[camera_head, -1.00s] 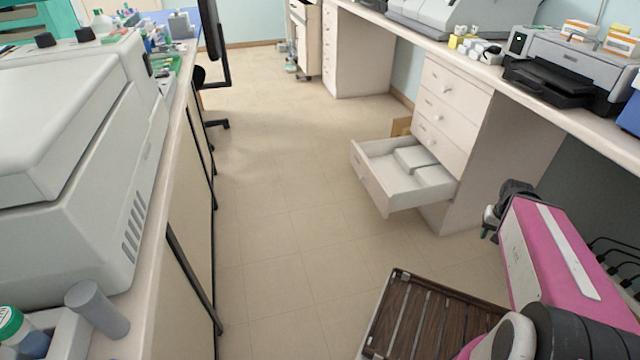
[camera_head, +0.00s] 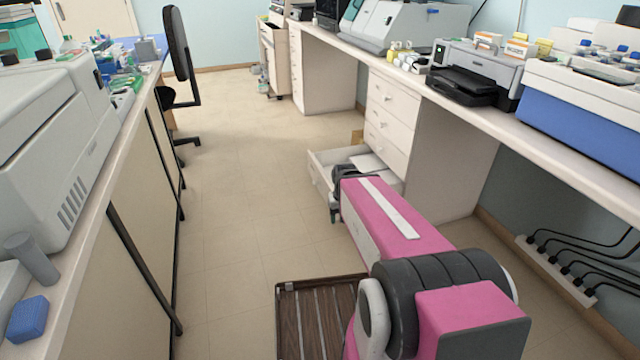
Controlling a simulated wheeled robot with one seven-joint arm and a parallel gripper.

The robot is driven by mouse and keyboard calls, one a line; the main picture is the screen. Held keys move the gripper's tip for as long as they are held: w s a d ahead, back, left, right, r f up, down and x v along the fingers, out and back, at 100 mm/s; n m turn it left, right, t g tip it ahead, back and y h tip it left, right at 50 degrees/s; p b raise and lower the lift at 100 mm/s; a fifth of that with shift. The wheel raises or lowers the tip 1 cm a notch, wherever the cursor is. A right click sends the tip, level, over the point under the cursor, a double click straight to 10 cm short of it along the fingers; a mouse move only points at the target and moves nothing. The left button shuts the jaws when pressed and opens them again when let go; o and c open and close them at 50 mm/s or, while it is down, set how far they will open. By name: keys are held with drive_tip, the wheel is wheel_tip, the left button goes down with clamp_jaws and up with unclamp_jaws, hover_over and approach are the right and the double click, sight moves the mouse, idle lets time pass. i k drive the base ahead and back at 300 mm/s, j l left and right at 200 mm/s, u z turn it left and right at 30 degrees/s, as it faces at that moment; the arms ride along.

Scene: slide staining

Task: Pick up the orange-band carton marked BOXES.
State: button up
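Two small white cartons with orange bands stand on top of the grey printer on the right-hand counter, a left one (camera_head: 488,40) and a right one (camera_head: 520,48). Their lettering is too small to read, so I cannot tell which is marked BOXES. My pink arm reaches forward from the lower right. My gripper (camera_head: 334,210) is mostly hidden behind the arm, low in front of the open drawer and well apart from the cartons. I cannot see whether its fingers are open or shut.
The open drawer (camera_head: 322,178) juts into the aisle from the white drawer unit (camera_head: 392,120), with pale boxes inside. The printer (camera_head: 480,75) stands beside a blue-and-white machine (camera_head: 580,125). A left counter bounds the aisle. The floor between (camera_head: 235,190) is clear.

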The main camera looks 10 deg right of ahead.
sight(519, 49)
drive_tip(key=z, duration=1.45)
drive_tip(key=k+l+u, duration=0.3)
drive_tip(key=i+j, duration=0.05)
drive_tip(key=j, duration=0.05)
